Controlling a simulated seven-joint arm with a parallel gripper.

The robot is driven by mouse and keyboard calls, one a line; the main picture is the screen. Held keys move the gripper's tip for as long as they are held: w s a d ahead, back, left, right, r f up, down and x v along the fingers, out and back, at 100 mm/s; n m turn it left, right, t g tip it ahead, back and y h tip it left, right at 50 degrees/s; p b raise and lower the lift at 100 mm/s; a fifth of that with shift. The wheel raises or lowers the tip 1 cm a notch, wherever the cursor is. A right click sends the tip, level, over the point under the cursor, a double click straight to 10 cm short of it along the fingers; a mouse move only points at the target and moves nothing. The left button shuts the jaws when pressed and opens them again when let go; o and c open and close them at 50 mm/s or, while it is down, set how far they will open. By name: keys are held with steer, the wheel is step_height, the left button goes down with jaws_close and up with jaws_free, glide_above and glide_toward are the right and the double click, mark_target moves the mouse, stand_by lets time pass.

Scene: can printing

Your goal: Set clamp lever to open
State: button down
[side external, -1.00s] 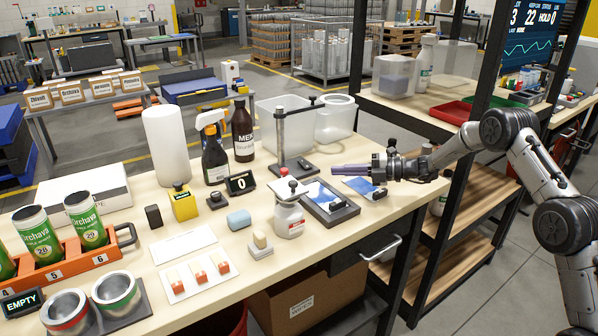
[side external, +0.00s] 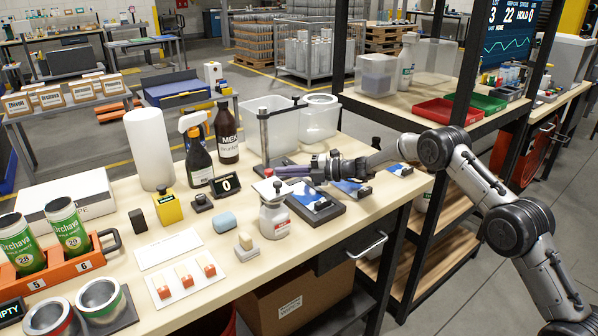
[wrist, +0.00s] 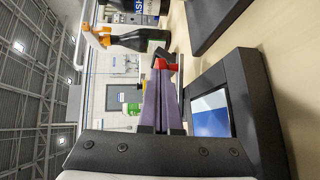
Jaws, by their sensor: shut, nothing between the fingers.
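A dark fixture (side external: 328,217) with a blue and white plate (side external: 310,195) lies on the bench. The lever's setting cannot be read.
A white bottle (side external: 275,218) stands directly in front of the fixture's left end. A thin black post (side external: 264,140) rises behind it.

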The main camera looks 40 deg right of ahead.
steer(key=shift+w+a, duration=0.2)
steer(key=shift+w, duration=0.05)
steer(key=shift+x, duration=1.15)
steer(key=shift+r, duration=0.15)
